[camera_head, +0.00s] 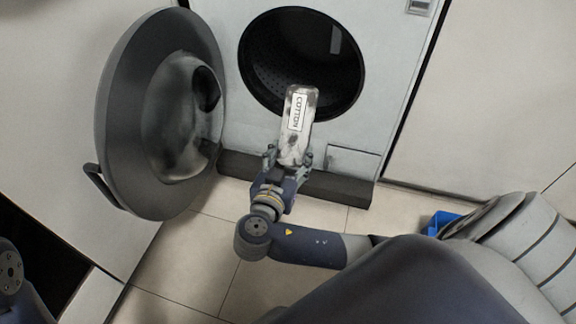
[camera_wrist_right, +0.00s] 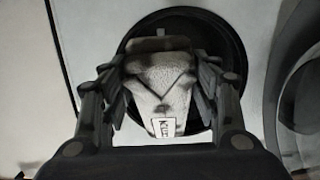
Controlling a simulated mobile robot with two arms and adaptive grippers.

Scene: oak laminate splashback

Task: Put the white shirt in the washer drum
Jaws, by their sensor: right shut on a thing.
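The white shirt (camera_head: 298,128) shows as a folded bundle with dark smudges and a label reading COTTON. My right gripper (camera_head: 287,163) is shut on its near end and holds it in front of the washer. The shirt's far end overlaps the lower rim of the drum opening in the head view. In the right wrist view the shirt (camera_wrist_right: 165,85) sits between the fingers of my right gripper (camera_wrist_right: 160,75), with the dark drum opening behind. The washer drum (camera_head: 300,60) is dark, and I see nothing in it. My left gripper is not in view.
The washer's round door (camera_head: 150,115) stands wide open at the left of the opening. The washer (camera_head: 395,60) has a dark plinth (camera_head: 340,190) at its foot. Pale cabinets flank it. A blue object (camera_head: 440,222) lies on the tiled floor at the right, partly hidden by my arm.

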